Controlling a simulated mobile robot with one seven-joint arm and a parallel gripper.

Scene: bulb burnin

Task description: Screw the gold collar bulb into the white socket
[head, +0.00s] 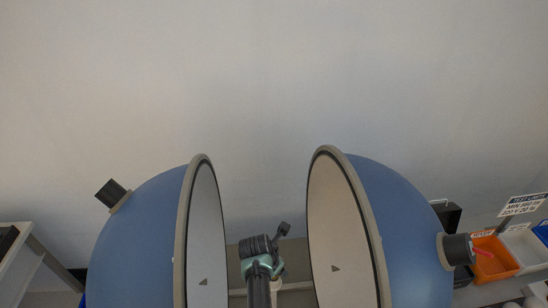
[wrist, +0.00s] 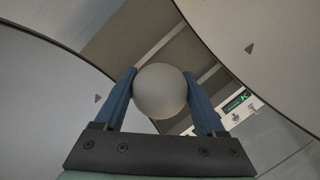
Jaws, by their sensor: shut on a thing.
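In the wrist view my gripper (wrist: 160,76) has its two blue fingers shut on a round, frosted pale bulb (wrist: 160,95). Only the bulb's globe shows. Its collar is hidden behind the globe, so I cannot tell its colour or whether it touches a socket. I cannot make out the white socket in either view. In the head view my arm reaches up between two open half-spheres, and the bulb cannot be made out there.
Two large blue half-spheres, left (head: 140,245) and right (head: 395,225), stand open close on both sides of my arm. An orange bin (head: 494,259) and a sign (head: 522,205) are at the right. A small green display (wrist: 236,102) shows in the wrist view.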

